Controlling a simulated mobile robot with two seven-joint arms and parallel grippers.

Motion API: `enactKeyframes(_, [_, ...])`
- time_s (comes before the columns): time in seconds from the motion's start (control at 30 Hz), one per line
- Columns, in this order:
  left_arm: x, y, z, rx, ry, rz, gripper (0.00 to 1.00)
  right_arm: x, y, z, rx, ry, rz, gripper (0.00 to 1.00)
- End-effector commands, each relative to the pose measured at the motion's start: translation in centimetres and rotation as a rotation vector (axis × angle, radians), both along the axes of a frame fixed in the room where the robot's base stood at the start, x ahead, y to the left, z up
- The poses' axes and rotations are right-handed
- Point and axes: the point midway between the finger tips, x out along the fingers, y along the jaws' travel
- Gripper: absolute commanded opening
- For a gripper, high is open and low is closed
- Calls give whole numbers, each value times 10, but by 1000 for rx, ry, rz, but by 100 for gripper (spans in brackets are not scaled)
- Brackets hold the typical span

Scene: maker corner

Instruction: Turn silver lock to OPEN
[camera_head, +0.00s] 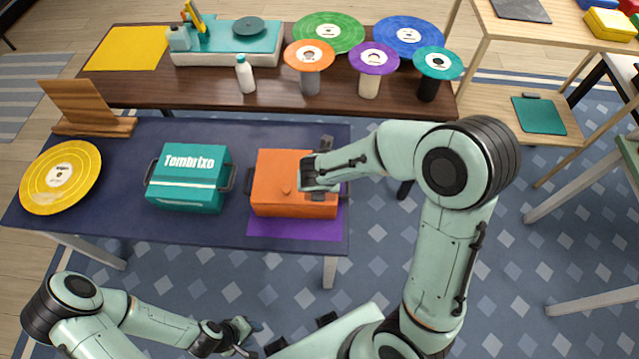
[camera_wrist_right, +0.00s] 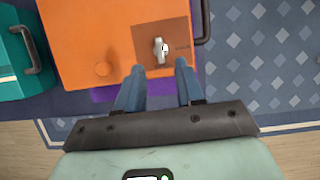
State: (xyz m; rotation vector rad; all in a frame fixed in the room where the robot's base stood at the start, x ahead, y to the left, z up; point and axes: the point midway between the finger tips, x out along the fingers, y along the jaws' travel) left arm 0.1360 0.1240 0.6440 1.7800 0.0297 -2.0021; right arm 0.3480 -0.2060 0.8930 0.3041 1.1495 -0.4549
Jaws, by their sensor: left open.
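The silver lock (camera_wrist_right: 161,50) sits on a brown patch on top of the orange box (camera_head: 275,180) in the right wrist view. Its knob points roughly up and down in that picture. Small lettering beside it is too small to read. My right gripper (camera_wrist_right: 159,68) is open and empty; its two blue fingers are apart, with the lock just beyond the gap between their tips. In the head view my right gripper (camera_head: 320,190) is over the right part of the orange box and hides the lock. My left gripper (camera_head: 245,338) is open and empty, low in front of the table.
The orange box has side handles and stands on a purple mat (camera_head: 285,230). A teal box (camera_head: 185,195) stands left of it, and a yellow disc (camera_head: 60,178) lies at the table's left. The dark blue table (camera_head: 110,215) has bare room between these. A brown bench (camera_head: 150,95) stands behind.

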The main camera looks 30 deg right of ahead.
Motion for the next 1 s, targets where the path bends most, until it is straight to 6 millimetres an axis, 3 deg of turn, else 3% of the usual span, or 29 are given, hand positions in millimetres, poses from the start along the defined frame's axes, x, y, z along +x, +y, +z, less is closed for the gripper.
enactKeyframes(0.03, [7, 0, 8, -1, -8, 0, 45, -1, 2, 17, 3, -8, 0, 37])
enactKeyframes(0.1, [12, 0, 14, 0, -13, 0, 45, -7, 5, 32, 1, -8, 1, 37])
enactKeyframes(0.33, [23, 0, 25, 0, -27, 0, 45, -20, 13, 65, 0, -6, 0, 37])
enactKeyframes(0.5, [26, 0, 28, 0, -29, 0, 45, -25, 14, 73, 0, -1, 0, 37])
enactKeyframes(1.0, [25, 0, 27, 0, -29, 0, 45, -26, 15, 73, 0, 0, 0, 37])
